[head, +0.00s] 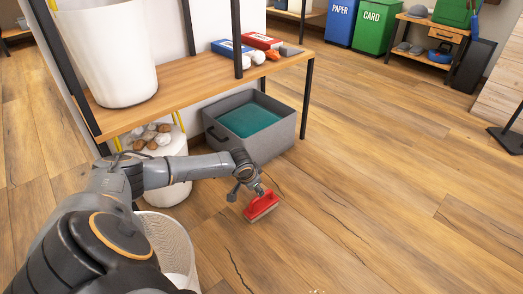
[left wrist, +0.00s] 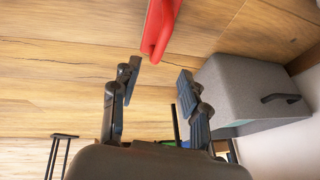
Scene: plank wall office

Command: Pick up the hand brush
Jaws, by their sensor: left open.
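The red hand brush (head: 262,206) lies on the wooden floor in front of the shelf, just beyond the tip of my left arm in the head view. Its red handle also shows at the top of the left wrist view (left wrist: 161,25). My left gripper (head: 257,187) is open, its fingers close to the brush. In the left wrist view the two fingers of the left gripper (left wrist: 160,77) are spread apart, with the handle end just ahead of the gap and nothing held. My right gripper is not in view.
A grey crate (head: 290,127) with teal contents stands on the floor behind the brush, under a wooden shelf (head: 180,92). A white mesh bin (head: 165,238) stands near my arm. A white bucket (head: 110,50) is on the shelf.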

